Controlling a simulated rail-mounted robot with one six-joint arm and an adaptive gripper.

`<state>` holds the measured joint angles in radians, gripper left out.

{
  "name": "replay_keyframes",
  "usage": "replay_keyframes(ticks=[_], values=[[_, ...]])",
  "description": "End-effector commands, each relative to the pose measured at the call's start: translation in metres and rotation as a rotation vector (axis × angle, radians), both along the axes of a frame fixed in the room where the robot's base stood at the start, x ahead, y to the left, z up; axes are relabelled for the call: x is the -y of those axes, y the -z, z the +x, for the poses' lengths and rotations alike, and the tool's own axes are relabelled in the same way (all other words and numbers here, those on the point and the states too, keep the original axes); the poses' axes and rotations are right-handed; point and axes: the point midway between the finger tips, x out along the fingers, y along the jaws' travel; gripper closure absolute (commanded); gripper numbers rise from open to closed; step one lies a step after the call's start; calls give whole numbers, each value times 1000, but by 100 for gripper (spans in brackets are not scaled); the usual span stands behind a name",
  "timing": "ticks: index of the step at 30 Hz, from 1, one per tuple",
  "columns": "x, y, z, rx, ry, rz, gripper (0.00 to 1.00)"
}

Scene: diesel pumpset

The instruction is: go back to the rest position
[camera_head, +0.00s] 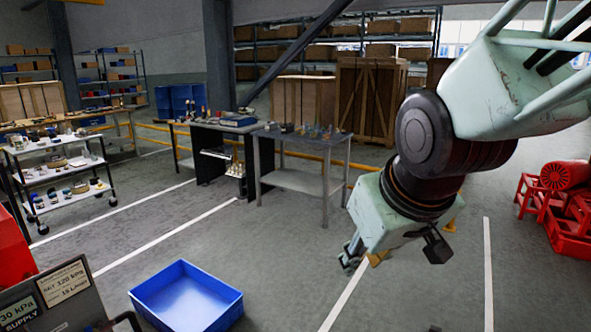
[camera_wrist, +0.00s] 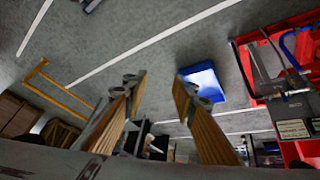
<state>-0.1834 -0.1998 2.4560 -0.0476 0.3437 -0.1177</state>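My pale green arm hangs from the upper right in the head view. My gripper (camera_head: 352,252) is at its lower end, small and partly hidden behind the wrist housing, above the grey floor. In the wrist view my gripper (camera_wrist: 160,80) shows two brownish fingers with a clear gap between them. It is open, and nothing is between the fingertips. It touches nothing that I can see.
An empty-looking blue bin (camera_head: 187,297) stands on the floor at lower left. Red equipment with a sign panel (camera_head: 62,285) is at the lower left edge. A grey table (camera_head: 300,180) and white cart (camera_head: 60,172) stand behind. Red machinery (camera_head: 562,200) is at right.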

Motion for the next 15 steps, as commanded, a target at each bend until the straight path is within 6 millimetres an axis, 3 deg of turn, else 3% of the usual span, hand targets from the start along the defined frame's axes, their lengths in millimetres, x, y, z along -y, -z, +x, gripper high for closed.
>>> replay_keyframes(ticks=[15], values=[[49, -21, -96, -88, 145, 24, 75]])
